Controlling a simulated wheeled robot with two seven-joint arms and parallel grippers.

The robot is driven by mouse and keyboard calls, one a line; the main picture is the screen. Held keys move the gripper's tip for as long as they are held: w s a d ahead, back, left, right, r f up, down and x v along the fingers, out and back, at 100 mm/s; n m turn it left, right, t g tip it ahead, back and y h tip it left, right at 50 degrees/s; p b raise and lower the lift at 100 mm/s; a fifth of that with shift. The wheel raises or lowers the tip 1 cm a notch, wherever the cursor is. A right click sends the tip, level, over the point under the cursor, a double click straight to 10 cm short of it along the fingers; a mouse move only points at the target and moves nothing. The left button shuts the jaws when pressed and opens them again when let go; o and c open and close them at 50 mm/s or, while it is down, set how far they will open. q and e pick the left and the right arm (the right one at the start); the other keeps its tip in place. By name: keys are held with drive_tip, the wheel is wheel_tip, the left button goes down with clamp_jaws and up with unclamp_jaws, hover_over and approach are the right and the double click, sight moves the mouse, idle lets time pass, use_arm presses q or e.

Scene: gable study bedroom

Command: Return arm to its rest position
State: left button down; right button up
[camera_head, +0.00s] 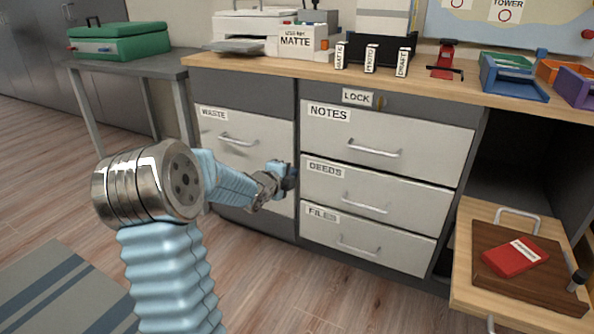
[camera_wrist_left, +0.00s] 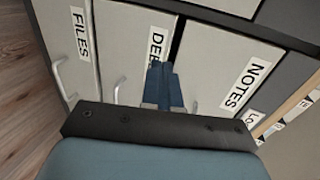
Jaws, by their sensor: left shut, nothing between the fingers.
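My left arm comes in from the bottom left in the head view, blue sleeved with a metal joint. My left gripper (camera_head: 290,178) is in front of the cabinet, near the edge between the WASTE front and the DEEDS drawer. In the left wrist view the gripper's fingers (camera_wrist_left: 164,86) are together with nothing between them, over the DEEDS drawer (camera_wrist_left: 135,60). The three drawers NOTES (camera_head: 390,140), DEEDS (camera_head: 370,190) and FILES (camera_head: 365,240) are shut. Whether the fingers touch the cabinet I cannot tell. My right gripper is not in view.
The WASTE front (camera_head: 225,150) is closed. At the right, a pulled-out wooden drawer (camera_head: 468,265) with a dark board (camera_head: 500,275) and red booklet (camera_head: 515,257) juts out. The desktop (camera_head: 345,70) holds a printer (camera_head: 262,28) and trays. Floor (camera_head: 290,285) in front is clear.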

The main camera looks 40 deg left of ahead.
use_arm(q)
drive_tip(key=s+d+f+n+g+h, duration=0.1)
drive_tip(key=d+f+n+g+h, duration=0.35)
drive_tip(key=d+f, duration=1)
drive_tip(key=s+d+f+n+g+h, duration=0.1)
drive_tip(key=s+d+f+n+g, duration=0.1)
drive_tip(key=s+d+f+n, duration=0.45)
drive_tip(key=s+d+f+n+g+h, duration=0.15)
drive_tip(key=s+d+f, duration=0.25)
drive_tip(key=d+f, duration=0.65)
drive_tip(key=s+d+f+n+g, duration=0.5)
drive_tip(key=s+d, duration=0.3)
drive_tip(key=s, duration=0.3)
wheel_tip(320, 180, up, 15)
drive_tip(key=s+p, duration=0.2)
drive_tip(key=p, duration=1.4)
drive_tip(key=shift+d+f, duration=0.2)
drive_tip(key=shift+d, duration=0.15)
